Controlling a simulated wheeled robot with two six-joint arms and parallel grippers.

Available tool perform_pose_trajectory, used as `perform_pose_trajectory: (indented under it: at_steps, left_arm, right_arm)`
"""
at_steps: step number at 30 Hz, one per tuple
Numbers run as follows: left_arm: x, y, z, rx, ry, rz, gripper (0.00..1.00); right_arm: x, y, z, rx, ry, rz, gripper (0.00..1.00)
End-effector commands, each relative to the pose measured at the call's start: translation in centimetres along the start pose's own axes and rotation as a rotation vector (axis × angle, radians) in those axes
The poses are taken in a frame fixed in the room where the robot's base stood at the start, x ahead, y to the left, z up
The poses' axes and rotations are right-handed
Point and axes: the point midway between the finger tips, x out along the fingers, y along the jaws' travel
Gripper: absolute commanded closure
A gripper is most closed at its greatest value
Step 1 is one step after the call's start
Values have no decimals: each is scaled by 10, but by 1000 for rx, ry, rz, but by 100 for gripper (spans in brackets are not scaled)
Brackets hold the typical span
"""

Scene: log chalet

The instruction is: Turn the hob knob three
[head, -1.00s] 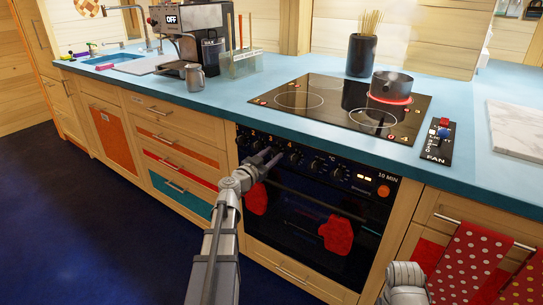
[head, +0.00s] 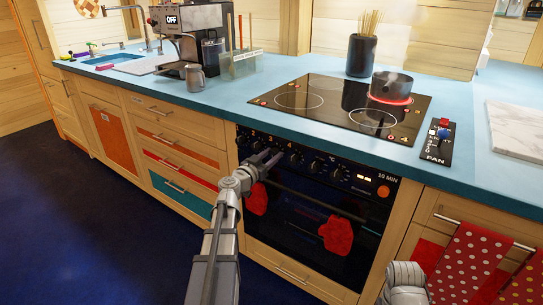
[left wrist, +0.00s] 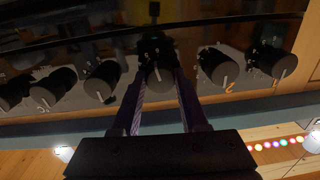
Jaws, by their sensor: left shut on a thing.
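The oven's front panel carries a row of black knobs with white marks, below printed numbers. My left gripper (head: 272,158) reaches the panel near the numbers 3 and 4 in the head view. In the left wrist view my left gripper (left wrist: 160,88) has one finger on each side of a black knob (left wrist: 160,72) and is shut on it. This is hob knob three, judging by its place in the row. My right gripper is outside both views.
Neighbouring knobs (left wrist: 218,67) and (left wrist: 103,82) stand close on both sides of the held one. The black hob (head: 335,108) above has a pot (head: 391,86) on a glowing red ring. Red mitts (head: 336,235) hang at the oven door. The floor at left is clear.

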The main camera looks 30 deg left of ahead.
Motion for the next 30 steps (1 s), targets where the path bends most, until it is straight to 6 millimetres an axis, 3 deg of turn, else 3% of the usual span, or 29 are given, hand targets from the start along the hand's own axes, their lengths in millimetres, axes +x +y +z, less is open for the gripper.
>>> perform_pose_trajectory:
  at_steps: [30]
  left_arm:
    - [0, -2, 0, -959, -37, 8, 100]
  right_arm:
    - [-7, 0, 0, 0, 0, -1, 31]
